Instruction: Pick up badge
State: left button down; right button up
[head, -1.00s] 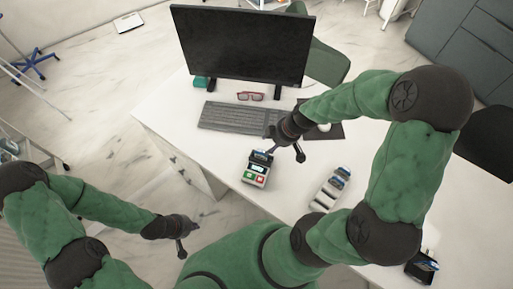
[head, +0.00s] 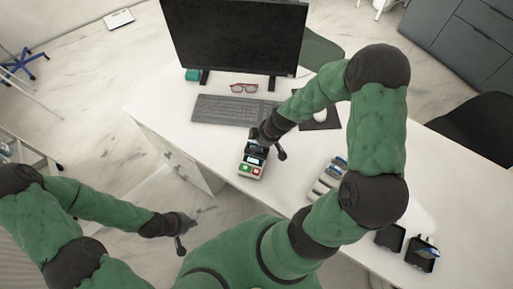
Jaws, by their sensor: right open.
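A small grey terminal (head: 252,167) with a lit screen and red and green buttons stands on the white desk. A badge cannot be told apart for certain; the terminal's far end is partly hidden by my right gripper. My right gripper (head: 268,147) is open, pointing down over the far end of the terminal; contact cannot be told. A blue card-like piece (head: 428,252) sits in a black holder at the desk's right front. My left gripper (head: 186,234) is open and empty, off the desk's front left side.
A monitor (head: 234,38), keyboard (head: 222,109), red glasses (head: 243,88) and mouse (head: 320,113) are behind the terminal. A multi-slot tray (head: 325,180) lies right of it, partly behind my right arm. A second black holder (head: 390,238) is near the front right. The desk left of the terminal is clear.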

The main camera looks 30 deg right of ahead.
jog(key=c, duration=1)
